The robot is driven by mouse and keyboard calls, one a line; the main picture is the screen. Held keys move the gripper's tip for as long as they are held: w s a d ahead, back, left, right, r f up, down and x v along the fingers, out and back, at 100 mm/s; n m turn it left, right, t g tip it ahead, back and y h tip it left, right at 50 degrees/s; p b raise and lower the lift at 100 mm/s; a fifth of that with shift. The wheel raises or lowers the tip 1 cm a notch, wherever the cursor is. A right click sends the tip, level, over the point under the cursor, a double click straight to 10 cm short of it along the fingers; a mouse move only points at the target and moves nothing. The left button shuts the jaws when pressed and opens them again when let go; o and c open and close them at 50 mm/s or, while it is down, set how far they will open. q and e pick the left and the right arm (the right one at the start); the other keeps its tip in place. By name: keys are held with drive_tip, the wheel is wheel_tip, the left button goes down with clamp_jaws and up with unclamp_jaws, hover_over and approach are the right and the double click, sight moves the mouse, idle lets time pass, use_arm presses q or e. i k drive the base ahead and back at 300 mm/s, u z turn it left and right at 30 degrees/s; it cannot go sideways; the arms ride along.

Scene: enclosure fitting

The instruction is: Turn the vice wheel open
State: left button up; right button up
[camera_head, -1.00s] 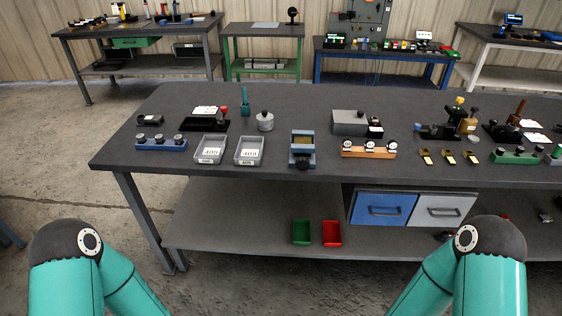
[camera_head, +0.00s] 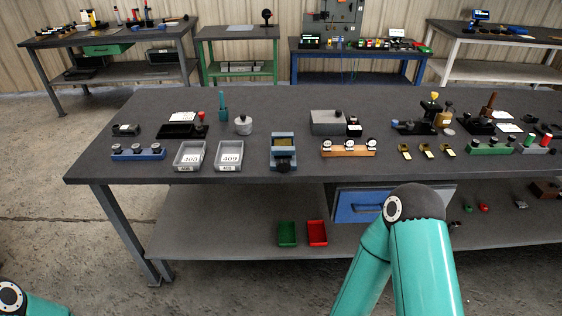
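A small blue vice (camera_head: 270,153) stands near the front edge of the long grey bench, about the middle of the picture. A dark round part, which looks like its wheel (camera_head: 283,164), is on its front face. Something brownish-yellow shows in its top; I cannot tell how far the jaws are apart. Neither of my grippers is in view. Only a teal link of my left arm shows at the bottom left corner, and my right arm's teal links rise at the lower right, below the bench top.
Two grey trays (camera_head: 231,168) stand left of the vice, and an orange block with knobs (camera_head: 347,153) stands right of it. A grey box (camera_head: 326,122) is behind to the right. The bench (camera_head: 90,172) has clear strips between them.

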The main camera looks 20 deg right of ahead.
sight(283, 166)
drive_tip(key=i, duration=0.9)
